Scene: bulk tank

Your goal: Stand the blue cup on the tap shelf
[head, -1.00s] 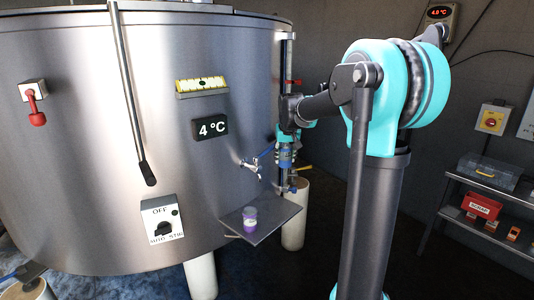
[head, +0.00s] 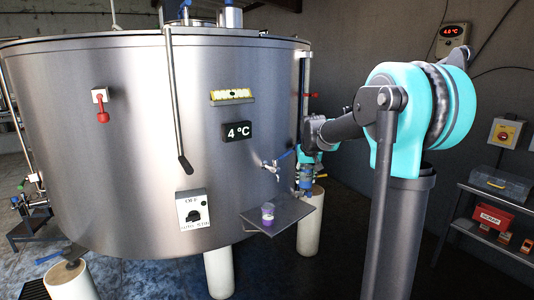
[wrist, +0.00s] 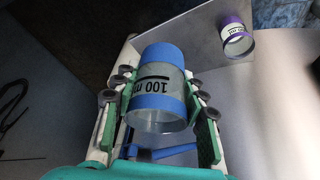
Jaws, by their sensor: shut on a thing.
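The blue cup (wrist: 158,88) is a clear cup with blue bands and a "100 m…" mark. My gripper (wrist: 160,105) is shut on it, with a finger on each side. In the head view my gripper (head: 307,172) holds the blue cup (head: 306,183) by the right end of the tap shelf (head: 290,214), near the tank wall. The cup looks above shelf level; I cannot tell whether it is over the shelf. The shelf also shows in the wrist view (wrist: 201,45). A purple cup (head: 267,217) stands on its left part and shows in the wrist view (wrist: 237,40).
A tap (head: 272,166) with a blue lever sticks out of the steel tank (head: 130,150) above the shelf. A pale tank leg (head: 311,222) stands below the shelf's right end. A side rack (head: 490,215) with boxes is at the right.

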